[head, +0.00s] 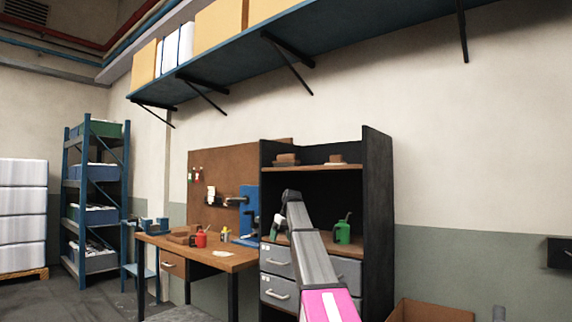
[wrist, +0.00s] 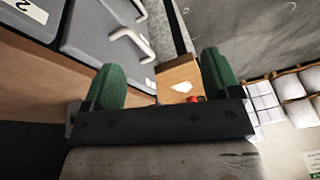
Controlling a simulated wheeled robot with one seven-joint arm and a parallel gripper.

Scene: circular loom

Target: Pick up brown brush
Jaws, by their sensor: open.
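Several brown block-shaped things could be the brown brush, but they are too small to tell apart. One brown block (head: 286,158) and another brown block (head: 336,159) lie on the upper shelf of the dark cabinet. More brown blocks (head: 180,237) lie on the left part of the wooden table. My gripper (head: 276,228) is in front of the cabinet, by the table's right end and below the upper shelf. In the wrist view, its green fingers (wrist: 162,78) are spread, with nothing between them. No brush can be made out in the wrist view.
The wooden table (head: 222,261) also holds a red can (head: 201,240) and a blue press (head: 249,212). A cardboard box (head: 430,311) is at lower right.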

